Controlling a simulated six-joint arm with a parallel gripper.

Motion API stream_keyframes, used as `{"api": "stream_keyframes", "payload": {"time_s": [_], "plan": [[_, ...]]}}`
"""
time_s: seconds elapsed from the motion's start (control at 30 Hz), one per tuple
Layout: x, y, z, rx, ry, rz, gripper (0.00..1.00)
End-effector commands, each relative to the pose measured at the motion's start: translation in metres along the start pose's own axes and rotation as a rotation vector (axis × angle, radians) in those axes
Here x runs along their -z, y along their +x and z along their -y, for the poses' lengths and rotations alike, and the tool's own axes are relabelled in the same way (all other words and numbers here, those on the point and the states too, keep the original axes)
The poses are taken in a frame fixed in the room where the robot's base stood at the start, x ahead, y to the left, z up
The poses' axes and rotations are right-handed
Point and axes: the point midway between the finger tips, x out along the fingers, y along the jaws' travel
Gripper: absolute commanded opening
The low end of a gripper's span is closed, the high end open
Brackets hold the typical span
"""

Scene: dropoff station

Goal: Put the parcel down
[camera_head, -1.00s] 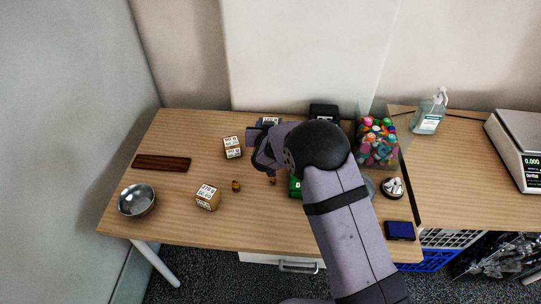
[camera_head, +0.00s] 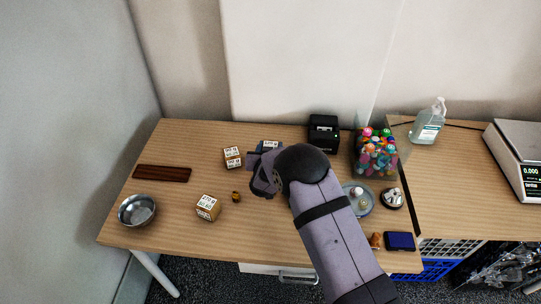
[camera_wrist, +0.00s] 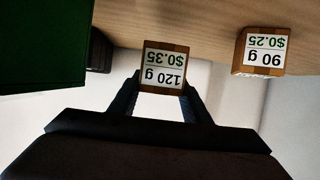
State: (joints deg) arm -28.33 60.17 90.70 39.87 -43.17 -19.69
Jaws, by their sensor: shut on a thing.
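My gripper (camera_wrist: 161,92) is shut on a small brown parcel (camera_wrist: 163,66) with a white label reading 120 g, $0.35, upside down in the wrist view. One finger lies along each side of it. In the head view the parcel's labelled top (camera_head: 270,145) shows just behind my gripper (camera_head: 262,160), near the back of the wooden table (camera_head: 170,235). I cannot tell whether its underside touches the table. A second parcel (camera_wrist: 262,50), labelled 90 g, $0.25, stands apart; in the head view it seems to be the parcel (camera_head: 232,157) to the left.
Another parcel (camera_head: 207,207) stands nearer the front, by a metal bowl (camera_head: 137,209) and a dark wooden bar (camera_head: 162,173). A black printer (camera_head: 323,132) and a candy-filled container (camera_head: 376,158) stand right. A green box (camera_wrist: 45,40) is close in the wrist view.

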Motion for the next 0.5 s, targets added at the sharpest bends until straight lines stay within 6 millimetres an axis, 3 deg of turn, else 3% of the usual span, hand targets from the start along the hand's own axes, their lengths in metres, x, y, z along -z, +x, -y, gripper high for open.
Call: {"api": "stream_keyframes", "payload": {"time_s": [0.3, 0.5], "plan": [[-0.030, 0.012, 0.000, -0.001, -0.001, 0.002, 0.19], [-0.038, 0.015, 0.000, 0.000, -0.001, 0.000, 0.19]]}}
